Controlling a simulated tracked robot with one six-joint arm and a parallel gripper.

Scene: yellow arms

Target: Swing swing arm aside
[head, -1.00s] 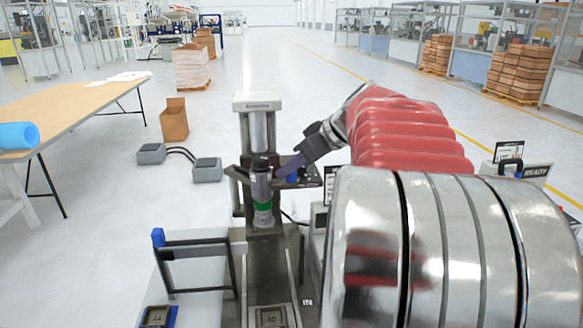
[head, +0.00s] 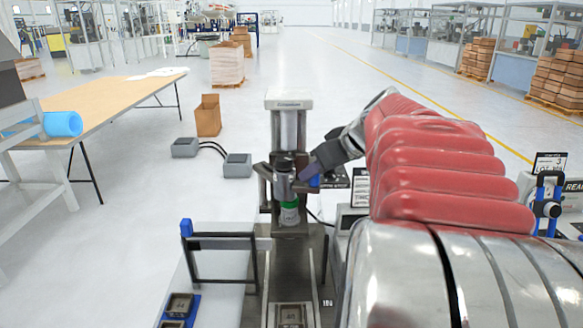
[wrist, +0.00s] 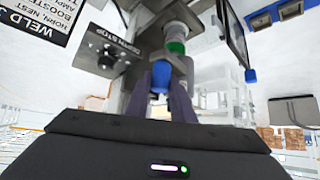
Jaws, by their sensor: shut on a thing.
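My gripper (head: 309,175) reaches in from the right to the press, just right of its dark metal tool with a green band (head: 289,214). Its fingers are shut on a blue knob (head: 314,181), also seen between the purple-grey fingers in the wrist view (wrist: 161,75). The knob seems to sit on a dark arm beside the press tool; its joint is hidden. A dark bar frame with a blue end cap (head: 186,228) stands left of the press, apart from my gripper. I cannot tell which dark part is the swing arm.
The press column (head: 288,125) stands behind the tool. Two grey pedals (head: 237,165) lie on the floor behind left. Blue-edged nests (head: 178,307) are at the front left. A panel marked STOP (wrist: 112,50) is near my fingers.

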